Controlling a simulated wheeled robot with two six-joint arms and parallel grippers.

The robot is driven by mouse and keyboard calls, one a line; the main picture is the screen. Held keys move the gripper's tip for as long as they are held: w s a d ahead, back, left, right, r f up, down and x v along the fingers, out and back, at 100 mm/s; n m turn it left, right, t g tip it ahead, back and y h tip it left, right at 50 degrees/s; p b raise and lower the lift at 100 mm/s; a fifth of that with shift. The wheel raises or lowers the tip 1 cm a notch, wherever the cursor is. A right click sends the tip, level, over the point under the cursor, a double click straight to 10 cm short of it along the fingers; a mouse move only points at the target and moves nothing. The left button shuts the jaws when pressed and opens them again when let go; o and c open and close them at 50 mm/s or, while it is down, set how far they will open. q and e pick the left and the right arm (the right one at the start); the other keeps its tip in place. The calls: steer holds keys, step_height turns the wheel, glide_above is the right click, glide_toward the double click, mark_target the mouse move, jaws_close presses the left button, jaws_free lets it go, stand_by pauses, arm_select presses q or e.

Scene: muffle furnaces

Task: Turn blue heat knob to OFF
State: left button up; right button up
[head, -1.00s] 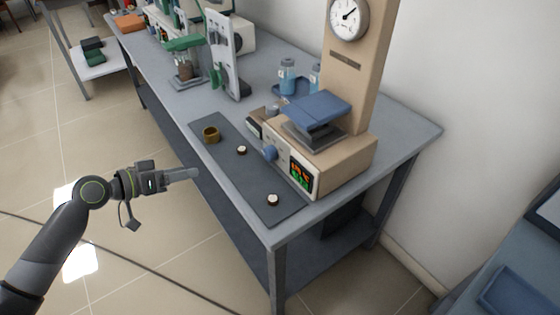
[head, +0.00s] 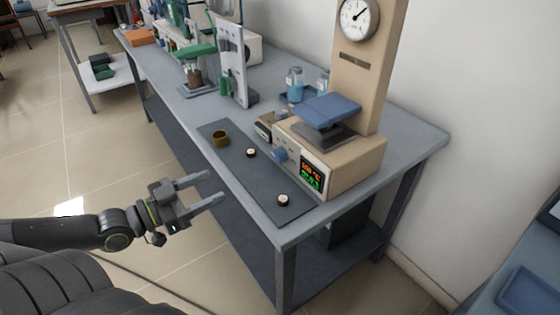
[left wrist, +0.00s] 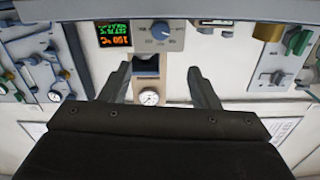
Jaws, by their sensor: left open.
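The blue heat knob (head: 279,155) is on the front panel of the beige furnace (head: 352,171), left of its lit digital display (head: 313,175). The knob also shows in the left wrist view (left wrist: 160,30), beside the display (left wrist: 114,34); its exact setting is too small to read. My left gripper (head: 216,187) is open and empty, in front of the bench edge, apart from the knob and to its lower left. Its two fingers (left wrist: 164,80) also show spread in the left wrist view. My right gripper is not in view.
A dark mat (head: 243,181) in front of the furnace holds a brass cup (head: 220,139) and two small round pieces (head: 283,200). A blue plate (head: 325,110) tops the furnace. A dial column (head: 362,70) stands behind. Open floor lies left of the bench (head: 290,233).

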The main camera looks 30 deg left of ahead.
arm_select(q)
steer(key=b, duration=0.2)
glide_toward(276, 157)
steer(key=p+x, duration=0.1)
steer(key=x, duration=0.5)
steer(key=shift+w, duration=0.45)
steer(key=shift+w+d, duration=0.3)
steer(key=shift+w, duration=0.3)
steer(key=shift+w+d, duration=0.1)
steer(key=shift+w, duration=0.1)
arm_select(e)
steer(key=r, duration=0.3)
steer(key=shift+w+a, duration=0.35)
arm_select(q)
steer(key=shift+c, duration=0.5)
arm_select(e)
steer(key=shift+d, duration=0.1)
